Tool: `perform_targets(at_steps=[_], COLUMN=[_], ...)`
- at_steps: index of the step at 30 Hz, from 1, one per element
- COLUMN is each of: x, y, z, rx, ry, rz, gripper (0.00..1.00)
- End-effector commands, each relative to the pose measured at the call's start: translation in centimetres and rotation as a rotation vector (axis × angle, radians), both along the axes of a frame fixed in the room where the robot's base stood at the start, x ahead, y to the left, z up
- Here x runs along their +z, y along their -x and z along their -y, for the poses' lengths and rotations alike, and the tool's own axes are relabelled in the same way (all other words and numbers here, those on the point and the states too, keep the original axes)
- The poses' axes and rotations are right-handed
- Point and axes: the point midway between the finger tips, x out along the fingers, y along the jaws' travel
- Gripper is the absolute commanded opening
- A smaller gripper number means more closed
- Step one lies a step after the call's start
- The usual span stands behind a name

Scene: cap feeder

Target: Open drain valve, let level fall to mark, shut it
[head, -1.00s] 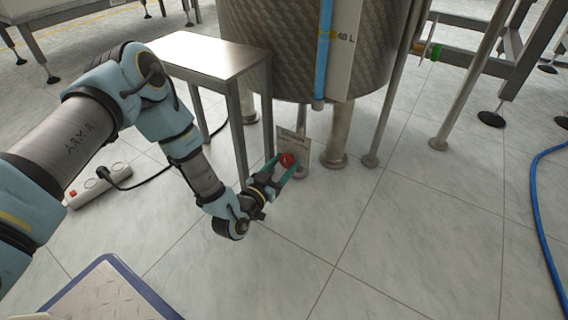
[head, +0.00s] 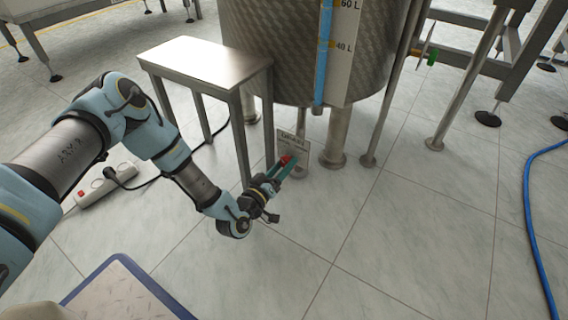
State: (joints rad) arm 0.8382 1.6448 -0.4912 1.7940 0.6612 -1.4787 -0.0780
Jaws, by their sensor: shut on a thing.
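The tank (head: 270,50) stands at the upper middle of the head view. Its blue sight tube (head: 325,55) runs beside a pale scale (head: 345,60) marked 40 L and 60 L. Blue fills the tube up to the picture's top edge, so the level's top is out of view. Below the tank, the red valve handle (head: 286,159) sits in front of a small sign (head: 294,143) that is too small to read fully. My gripper (head: 287,163) is shut on the red handle, its teal fingers on either side. The fingers and sign hide most of the valve.
A metal side table (head: 205,62) stands left of the tank, close to my arm. Tank legs (head: 334,145) rise just right of the valve. A power strip (head: 105,186) lies at left, a blue hose (head: 533,215) at right.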

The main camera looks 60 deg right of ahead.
Motion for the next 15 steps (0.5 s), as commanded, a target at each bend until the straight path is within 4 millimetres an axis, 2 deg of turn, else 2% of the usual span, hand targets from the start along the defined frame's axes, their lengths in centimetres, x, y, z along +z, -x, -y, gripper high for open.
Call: perform_targets(at_steps=[15], x=[-0.18], y=[0.09], z=[-0.12], rx=[-0.002], ry=[-0.003], rz=[-0.048], gripper=[0.03])
